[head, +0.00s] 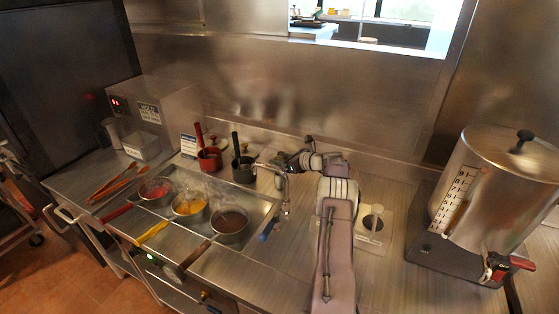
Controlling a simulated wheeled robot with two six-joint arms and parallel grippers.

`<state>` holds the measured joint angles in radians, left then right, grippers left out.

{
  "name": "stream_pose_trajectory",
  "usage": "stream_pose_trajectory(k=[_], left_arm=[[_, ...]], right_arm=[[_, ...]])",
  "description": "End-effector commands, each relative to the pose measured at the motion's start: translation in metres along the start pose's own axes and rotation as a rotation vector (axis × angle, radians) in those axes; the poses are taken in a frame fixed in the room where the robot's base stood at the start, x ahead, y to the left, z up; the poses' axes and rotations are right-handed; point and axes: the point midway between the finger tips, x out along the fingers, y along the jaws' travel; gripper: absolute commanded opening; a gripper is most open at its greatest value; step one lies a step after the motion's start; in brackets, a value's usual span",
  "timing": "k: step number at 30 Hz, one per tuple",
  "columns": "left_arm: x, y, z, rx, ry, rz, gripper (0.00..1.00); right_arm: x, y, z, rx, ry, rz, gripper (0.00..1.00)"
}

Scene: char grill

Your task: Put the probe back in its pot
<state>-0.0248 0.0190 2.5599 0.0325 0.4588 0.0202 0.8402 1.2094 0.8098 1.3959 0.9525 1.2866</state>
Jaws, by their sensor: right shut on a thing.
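My right gripper (283,165) is at the end of my arm, right of the small dark pot (243,172), above the back right corner of the steam table. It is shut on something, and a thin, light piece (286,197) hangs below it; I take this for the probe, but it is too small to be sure. The dark pot holds a black-handled tool (235,144). A small red pot (210,161) with a red-handled tool stands to its left. Which pot belongs to the probe cannot be told. My left gripper is not in view.
Several round pans of sauce sit in the steam table (262,222), their handles over the front edge. Tongs (112,187) lie at left. A large steel urn (500,190) stands at right. Counter between is mostly clear.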

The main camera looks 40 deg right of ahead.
Motion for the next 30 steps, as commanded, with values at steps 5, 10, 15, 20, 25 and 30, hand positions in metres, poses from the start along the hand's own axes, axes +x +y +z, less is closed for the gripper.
stream_pose_trajectory(k=[5,10,15,20,25,30], left_arm=[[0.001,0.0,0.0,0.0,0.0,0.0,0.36],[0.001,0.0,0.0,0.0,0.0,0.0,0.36],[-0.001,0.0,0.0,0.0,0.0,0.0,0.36],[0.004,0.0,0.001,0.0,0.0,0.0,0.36],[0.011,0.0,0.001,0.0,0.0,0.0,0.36],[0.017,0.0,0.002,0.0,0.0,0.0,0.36]], right_arm=[[0.001,0.0,-0.001,0.0,0.0,0.0,0.59],[0.001,0.0,-0.001,0.0,0.0,0.0,0.59],[-0.001,0.0,0.002,0.0,0.0,0.0,0.59],[-0.016,-0.002,-0.001,0.002,0.001,-0.003,0.59],[-0.048,-0.002,-0.001,0.001,0.001,-0.004,0.59],[-0.084,-0.002,-0.001,0.001,-0.001,-0.004,0.59]])
